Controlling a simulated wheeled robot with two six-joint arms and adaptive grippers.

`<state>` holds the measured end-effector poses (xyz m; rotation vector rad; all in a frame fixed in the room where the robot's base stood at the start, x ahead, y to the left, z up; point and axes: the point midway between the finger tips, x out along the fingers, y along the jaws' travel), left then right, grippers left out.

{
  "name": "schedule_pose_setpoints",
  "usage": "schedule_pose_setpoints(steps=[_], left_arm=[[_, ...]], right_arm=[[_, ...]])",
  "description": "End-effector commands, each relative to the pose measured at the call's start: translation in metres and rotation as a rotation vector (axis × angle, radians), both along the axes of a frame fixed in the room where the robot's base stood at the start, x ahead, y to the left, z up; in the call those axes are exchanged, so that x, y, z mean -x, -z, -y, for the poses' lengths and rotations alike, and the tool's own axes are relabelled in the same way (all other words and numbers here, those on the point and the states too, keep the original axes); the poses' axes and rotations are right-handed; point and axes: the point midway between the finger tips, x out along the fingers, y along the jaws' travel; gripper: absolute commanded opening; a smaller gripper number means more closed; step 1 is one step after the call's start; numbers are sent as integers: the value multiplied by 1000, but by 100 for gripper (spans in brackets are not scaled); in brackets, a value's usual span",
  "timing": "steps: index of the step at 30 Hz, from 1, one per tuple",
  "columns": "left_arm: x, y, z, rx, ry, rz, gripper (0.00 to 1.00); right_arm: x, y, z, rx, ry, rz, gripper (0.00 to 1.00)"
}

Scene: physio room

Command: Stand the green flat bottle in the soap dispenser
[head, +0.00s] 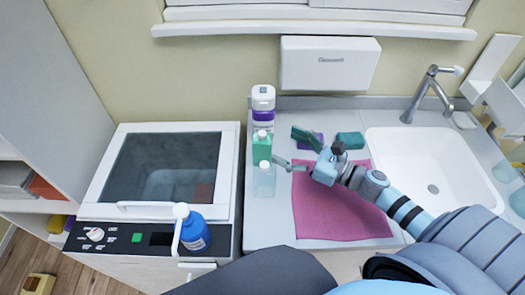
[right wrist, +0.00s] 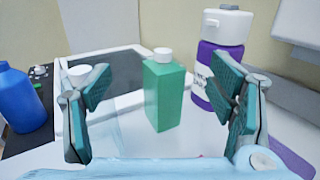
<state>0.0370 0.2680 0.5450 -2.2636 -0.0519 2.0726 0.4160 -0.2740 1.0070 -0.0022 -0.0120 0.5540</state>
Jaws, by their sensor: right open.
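The green flat bottle (head: 262,150) stands upright with a white cap on the left part of the counter. In the right wrist view the green bottle (right wrist: 165,95) stands upright between and beyond the fingers. My right gripper (head: 290,148) is open, just right of it, pointing left; its fingers (right wrist: 160,105) show no contact with it. A translucent pale bottle (head: 264,183) stands in front of the green one, near a fingertip. A purple-and-white container (head: 263,103) stands behind it. I cannot tell surely which thing is the soap dispenser. My left gripper is not in view.
A pink towel (head: 335,215) lies under my right arm, with a teal sponge (head: 350,140) behind it. The sink (head: 430,165) and tap (head: 425,95) are at right. A blue bottle (head: 195,233) stands on the glass-lidded unit (head: 130,210) at left. A white box (head: 328,63) hangs above the counter.

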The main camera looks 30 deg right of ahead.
Motion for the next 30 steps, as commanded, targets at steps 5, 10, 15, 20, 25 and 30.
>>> schedule_pose_setpoints(steps=[5, 10, 15, 20, 25, 30], left_arm=[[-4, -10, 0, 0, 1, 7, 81], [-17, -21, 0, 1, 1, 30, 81], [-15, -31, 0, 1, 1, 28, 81], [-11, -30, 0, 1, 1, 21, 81], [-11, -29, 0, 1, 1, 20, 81], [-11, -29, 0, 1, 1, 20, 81]], right_arm=[[-18, -5, -11, -2, 2, -1, 77], [-35, -7, -20, -4, 5, 1, 77], [-61, -6, -37, -3, 4, -2, 77], [-65, -3, -40, 0, 2, -4, 77], [-65, -3, -40, 0, 2, -4, 64], [-65, -3, -40, 1, 2, -4, 37]])
